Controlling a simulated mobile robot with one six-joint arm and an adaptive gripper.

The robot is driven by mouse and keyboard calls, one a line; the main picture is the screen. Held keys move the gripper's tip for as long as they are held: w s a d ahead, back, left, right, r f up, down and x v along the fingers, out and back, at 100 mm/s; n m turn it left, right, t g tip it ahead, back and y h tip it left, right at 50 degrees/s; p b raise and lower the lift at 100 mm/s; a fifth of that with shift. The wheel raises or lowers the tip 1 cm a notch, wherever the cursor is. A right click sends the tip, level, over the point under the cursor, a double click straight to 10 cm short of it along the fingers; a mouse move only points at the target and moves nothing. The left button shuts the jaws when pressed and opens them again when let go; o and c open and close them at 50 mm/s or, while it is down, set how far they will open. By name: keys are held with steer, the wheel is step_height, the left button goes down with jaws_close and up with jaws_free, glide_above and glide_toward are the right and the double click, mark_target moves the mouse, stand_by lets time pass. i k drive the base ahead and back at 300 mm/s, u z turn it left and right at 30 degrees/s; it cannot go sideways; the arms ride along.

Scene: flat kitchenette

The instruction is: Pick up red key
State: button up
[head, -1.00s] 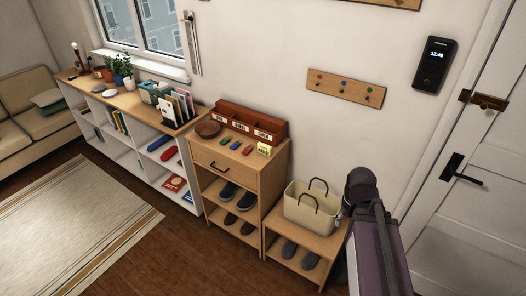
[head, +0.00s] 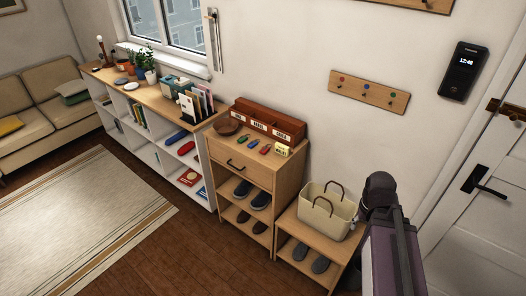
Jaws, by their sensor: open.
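Several small coloured key tags lie in a row on top of the wooden cabinet (head: 232,172), in front of a red-brown sorter box. Part of my arm (head: 385,225) rises at the lower right, well to the right of the cabinet and in front of the wall. My gripper does not show.
A bench (head: 296,229) with a cream basket (head: 327,213) stands between the cabinet and my arm. A hook board (head: 368,92) hangs above. The floor in front is clear.

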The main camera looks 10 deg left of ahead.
mark_target(265, 149)
steer(key=i, duration=0.95)
steer(key=z, duration=0.05)
